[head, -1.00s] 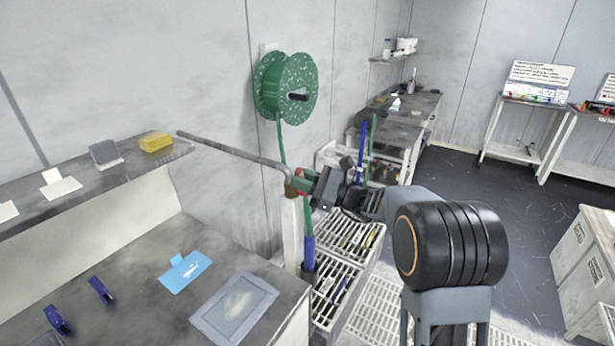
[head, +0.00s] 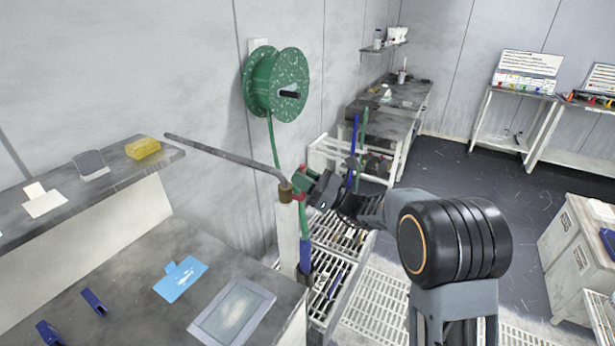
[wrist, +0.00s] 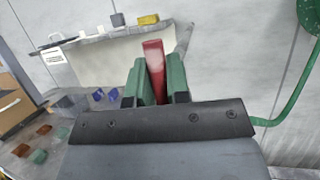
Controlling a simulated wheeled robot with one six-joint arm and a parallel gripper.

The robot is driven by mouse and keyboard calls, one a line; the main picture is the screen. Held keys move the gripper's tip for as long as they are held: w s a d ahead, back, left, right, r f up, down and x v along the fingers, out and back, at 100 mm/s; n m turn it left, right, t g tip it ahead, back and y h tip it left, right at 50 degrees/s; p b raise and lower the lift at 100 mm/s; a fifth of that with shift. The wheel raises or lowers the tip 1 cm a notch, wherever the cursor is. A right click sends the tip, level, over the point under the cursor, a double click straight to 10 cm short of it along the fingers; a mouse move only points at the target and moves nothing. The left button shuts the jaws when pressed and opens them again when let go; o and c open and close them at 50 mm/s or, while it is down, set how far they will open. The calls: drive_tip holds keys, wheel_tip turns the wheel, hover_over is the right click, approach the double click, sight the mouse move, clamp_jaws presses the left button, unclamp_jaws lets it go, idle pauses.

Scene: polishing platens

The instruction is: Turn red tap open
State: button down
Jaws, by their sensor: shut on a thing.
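The red tap (head: 299,196) sits at the brass fitting (head: 285,192) on top of a pale post, where a long grey pipe (head: 225,156) joins. In the wrist view the red tap handle (wrist: 154,70) stands between the two green fingers of my gripper (wrist: 157,82). My gripper (head: 304,184) is shut on the handle. In the head view the fingers partly cover the tap. The valve body is hidden in the wrist view.
A green hose reel (head: 276,84) hangs on the wall above the tap. A shelf with a yellow sponge (head: 143,148) and a bench with a blue sheet (head: 181,278) lie left. White slatted racks (head: 335,270) stand below my arm.

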drive_tip(key=shift+f, duration=0.15)
drive_tip(key=c, duration=1.1)
unclamp_jaws()
drive_tip(key=b+v, duration=0.3)
drive_tip(key=v, duration=1)
drive_tip(key=shift+d, duration=0.4)
drive_tip(key=shift+s, duration=0.1)
